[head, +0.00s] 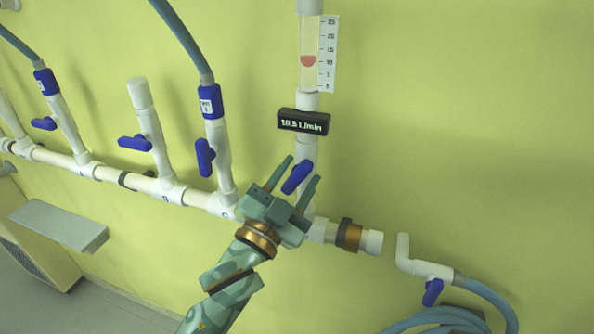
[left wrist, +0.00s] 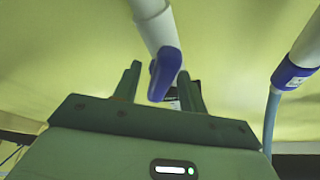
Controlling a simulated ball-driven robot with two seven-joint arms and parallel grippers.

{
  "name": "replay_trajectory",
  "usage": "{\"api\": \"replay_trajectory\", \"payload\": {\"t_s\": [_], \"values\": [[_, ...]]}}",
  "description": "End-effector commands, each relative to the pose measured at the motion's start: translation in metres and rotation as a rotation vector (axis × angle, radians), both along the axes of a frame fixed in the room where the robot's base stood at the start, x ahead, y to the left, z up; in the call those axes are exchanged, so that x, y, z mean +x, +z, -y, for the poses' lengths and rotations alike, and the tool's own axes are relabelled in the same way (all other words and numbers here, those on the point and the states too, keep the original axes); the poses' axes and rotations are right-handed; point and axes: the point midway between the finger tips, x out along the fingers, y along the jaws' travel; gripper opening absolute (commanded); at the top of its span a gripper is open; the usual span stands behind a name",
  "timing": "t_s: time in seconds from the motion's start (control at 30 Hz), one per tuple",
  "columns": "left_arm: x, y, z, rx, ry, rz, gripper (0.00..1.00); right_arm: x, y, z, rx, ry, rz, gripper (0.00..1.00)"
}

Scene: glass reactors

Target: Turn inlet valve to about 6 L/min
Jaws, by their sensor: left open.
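The inlet valve's blue handle (head: 297,177) is on the white vertical pipe below the flow meter, tilted off the pipe's line. The black display (head: 303,122) seems to read 10.5 L/min. The red float (head: 308,61) in the clear flow tube sits near the 10 mark of the scale (head: 328,54). My left gripper (head: 304,168) is open, its fingers on either side of the handle. In the left wrist view the blue handle (left wrist: 165,73) lies between the two fingers of the left gripper (left wrist: 161,82); contact cannot be told. My right gripper is out of view.
A white pipe manifold (head: 106,173) runs along the yellow-green wall at left, with several blue-handled valves and blue hoses. A separate elbow with a blue valve (head: 432,292) and coiled hose (head: 445,318) is at lower right. A grey shelf (head: 60,225) stands at lower left.

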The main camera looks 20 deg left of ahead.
Motion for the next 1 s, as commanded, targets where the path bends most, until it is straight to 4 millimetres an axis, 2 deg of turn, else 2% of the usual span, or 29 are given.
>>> {"api": "replay_trajectory", "payload": {"t_s": [0.3,0.43,0.47,0.6,0.83,1.0], "values": [[0.003,0.001,0.001,-0.001,0.000,0.000,0.42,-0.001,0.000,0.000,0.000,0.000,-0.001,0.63],[0.003,0.001,0.001,-0.001,0.000,0.000,0.06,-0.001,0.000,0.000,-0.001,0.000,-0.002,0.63],[0.003,0.001,0.001,-0.001,0.000,0.000,0.03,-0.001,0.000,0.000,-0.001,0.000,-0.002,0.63],[0.003,0.002,0.001,0.011,-0.001,0.000,0.04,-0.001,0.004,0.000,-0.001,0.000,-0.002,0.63],[0.003,0.007,0.001,0.206,-0.003,0.003,0.04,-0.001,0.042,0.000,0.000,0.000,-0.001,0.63],[0.003,0.003,0.001,0.306,-0.002,0.008,0.04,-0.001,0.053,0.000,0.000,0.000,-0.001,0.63]]}}
